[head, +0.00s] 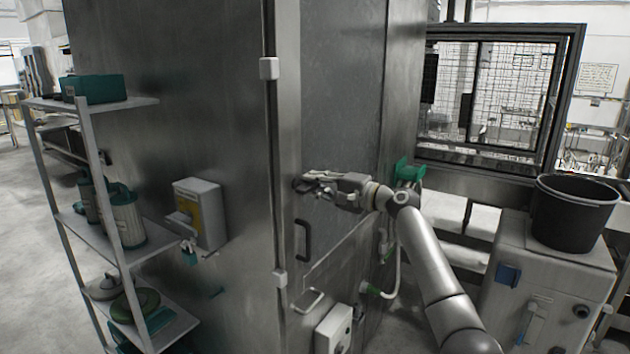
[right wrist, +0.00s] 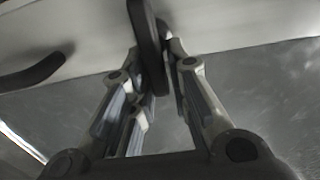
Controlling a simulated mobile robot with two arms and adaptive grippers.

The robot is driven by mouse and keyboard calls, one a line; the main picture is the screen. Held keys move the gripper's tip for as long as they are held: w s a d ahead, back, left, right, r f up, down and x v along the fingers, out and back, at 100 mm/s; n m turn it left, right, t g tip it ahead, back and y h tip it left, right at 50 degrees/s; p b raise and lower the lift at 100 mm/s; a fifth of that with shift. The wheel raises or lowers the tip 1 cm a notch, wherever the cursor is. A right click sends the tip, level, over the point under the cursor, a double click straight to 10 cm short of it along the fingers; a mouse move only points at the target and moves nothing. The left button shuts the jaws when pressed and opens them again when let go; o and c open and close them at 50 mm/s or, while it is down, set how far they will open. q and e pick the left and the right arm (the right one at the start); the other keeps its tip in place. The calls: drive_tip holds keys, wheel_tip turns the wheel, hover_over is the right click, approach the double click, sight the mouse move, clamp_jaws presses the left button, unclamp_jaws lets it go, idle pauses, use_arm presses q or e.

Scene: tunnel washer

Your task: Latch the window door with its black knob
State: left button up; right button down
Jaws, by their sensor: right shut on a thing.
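My right gripper (head: 312,183) is at the steel front of the tall cabinet, above a black bar handle (head: 303,240). In the right wrist view, its fingers (right wrist: 160,75) are closed around the black knob (right wrist: 147,40), a long dark piece standing out from a pale strip. In the head view the fingers mostly hide the knob. The steel door panel (head: 342,90) lies behind the gripper; I see no window pane in it, and cannot tell whether it sits flush with its frame. My left gripper is not in view.
A grey box with a yellow panel (head: 198,213) juts from the cabinet's left face. A shelf rack (head: 95,104) stands at left. Green valve fittings (head: 408,171) are near my right arm. A black bucket (head: 573,215) stands on a machine at right.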

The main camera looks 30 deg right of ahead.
idle(0.5)
drive_tip(key=c, duration=1.5)
unclamp_jaws()
drive_tip(key=shift+d, duration=0.1)
drive_tip(key=v, duration=1.2)
drive_tip(key=shift+f, duration=0.1)
